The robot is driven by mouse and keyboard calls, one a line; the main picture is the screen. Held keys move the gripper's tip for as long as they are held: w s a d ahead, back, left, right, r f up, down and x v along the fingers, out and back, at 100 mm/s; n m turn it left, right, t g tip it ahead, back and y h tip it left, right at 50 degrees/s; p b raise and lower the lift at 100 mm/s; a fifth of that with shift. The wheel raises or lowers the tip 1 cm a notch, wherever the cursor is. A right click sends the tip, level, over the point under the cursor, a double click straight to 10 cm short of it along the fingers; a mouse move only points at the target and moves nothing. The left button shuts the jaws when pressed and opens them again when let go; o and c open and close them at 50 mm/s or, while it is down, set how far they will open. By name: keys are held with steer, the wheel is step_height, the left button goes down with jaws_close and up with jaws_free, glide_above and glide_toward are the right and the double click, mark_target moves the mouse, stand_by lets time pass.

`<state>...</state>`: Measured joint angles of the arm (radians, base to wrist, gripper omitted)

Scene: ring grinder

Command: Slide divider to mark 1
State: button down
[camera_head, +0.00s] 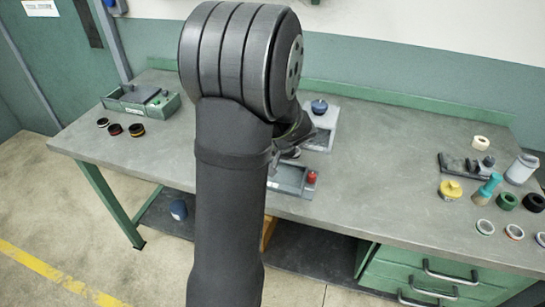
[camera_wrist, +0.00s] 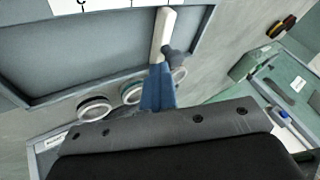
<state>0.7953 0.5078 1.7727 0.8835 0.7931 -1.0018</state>
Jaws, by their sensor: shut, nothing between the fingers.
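In the wrist view, a grey tray (camera_wrist: 90,55) with raised walls fills the upper left. A white strip (camera_wrist: 88,5) with black marks shows at the top edge, and its figures are cut off. A pale bar (camera_wrist: 162,35), which looks like the divider, stands at the tray's right part, with a dark grey knob (camera_wrist: 178,58) beside its lower end. My gripper (camera_wrist: 158,75) is shut, with blue fingers close to the bar's lower end. I cannot tell whether they touch it. In the head view my arm hides much of the grey tray (camera_head: 290,181).
In the wrist view, several rings (camera_wrist: 95,109) lie below the tray, and a green box (camera_wrist: 285,90) is at the right. In the head view, a red piece (camera_head: 311,177) is at the tray's right end.

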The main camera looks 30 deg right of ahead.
steer(key=shift+w+a, duration=0.1)
stand_by(0.3)
steer(key=shift+d, duration=0.4)
steer(key=s+d, duration=0.2)
steer(key=shift+d, duration=0.35)
steer(key=v, duration=1)
steer(key=shift+d, duration=0.1)
steer(key=x, duration=0.9)
steer(key=shift+w+f, duration=0.15)
steer(key=shift+f, duration=0.15)
steer(key=shift+w+a, duration=0.3)
steer(key=shift+a, duration=0.25)
steer(key=shift+w+a, duration=0.3)
steer(key=shift+a, duration=0.2)
steer(key=shift+w+a+f, duration=0.1)
steer(key=shift+w+a, duration=0.3)
steer(key=shift+a, duration=0.2)
